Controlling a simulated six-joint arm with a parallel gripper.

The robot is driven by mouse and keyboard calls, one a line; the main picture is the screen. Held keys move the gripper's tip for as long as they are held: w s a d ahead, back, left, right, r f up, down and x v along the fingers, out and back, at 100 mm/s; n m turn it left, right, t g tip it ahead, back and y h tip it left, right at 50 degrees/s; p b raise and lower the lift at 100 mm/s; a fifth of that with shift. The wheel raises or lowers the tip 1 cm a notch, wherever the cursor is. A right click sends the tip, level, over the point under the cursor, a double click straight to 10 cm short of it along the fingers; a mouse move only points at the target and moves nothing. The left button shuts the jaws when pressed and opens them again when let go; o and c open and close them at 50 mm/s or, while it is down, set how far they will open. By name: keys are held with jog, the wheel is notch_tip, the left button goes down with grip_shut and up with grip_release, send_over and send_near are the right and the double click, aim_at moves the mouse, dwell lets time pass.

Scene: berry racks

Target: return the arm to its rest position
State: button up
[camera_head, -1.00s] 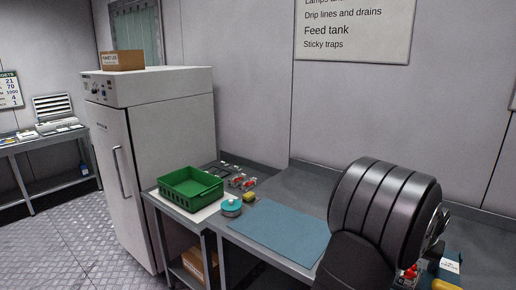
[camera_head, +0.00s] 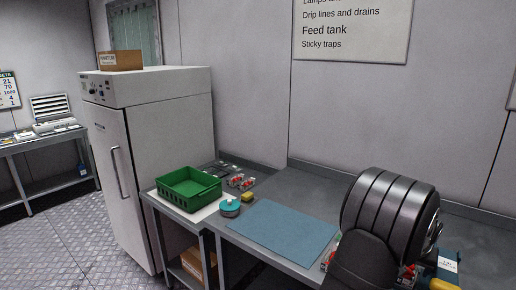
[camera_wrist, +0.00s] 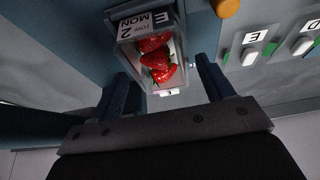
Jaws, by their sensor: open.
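My arm (camera_head: 392,215) stands at the right of the head view, bent over the bench, and hides part of it. My gripper (camera_wrist: 166,76) shows in the wrist view with its two dark blue fingers spread apart and nothing held between them. Beyond the fingertips is a small clear punnet (camera_wrist: 178,56) of red strawberries (camera_wrist: 157,58) with a white label reading "ROW 2 MON". I cannot tell how far the fingers are from it. The gripper itself is hidden behind my arm in the head view.
A blue mat (camera_head: 283,232) lies bare on the bench. Left of it are a green crate (camera_head: 190,203), a teal round object (camera_head: 230,208) and red-filled punnets (camera_head: 240,181). A tall white cabinet (camera_head: 165,150) stands at the left. White tags (camera_wrist: 249,57) show in the wrist view.

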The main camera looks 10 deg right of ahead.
notch_tip(320, 180, up, 9)
jog(key=s+a+f, duration=0.1)
jog(key=s+a, duration=0.5)
jog(key=a, duration=0.4)
jog(key=w+a+f, duration=0.1)
jog(key=w+f, duration=0.1)
jog(key=w, duration=0.1)
jog(key=w+a+f, duration=0.1)
jog(key=w+f, duration=0.1)
jog(key=w, duration=0.2)
jog(key=w+a+f, duration=0.2)
jog(key=w+f, duration=0.1)
jog(key=shift+w, duration=0.25)
jog(key=f, duration=0.3)
jog(key=shift+w+a+f, duration=0.15)
jog(key=shift+w+f, duration=0.05)
jog(key=shift+w, duration=0.05)
jog(key=shift+f, duration=0.5)
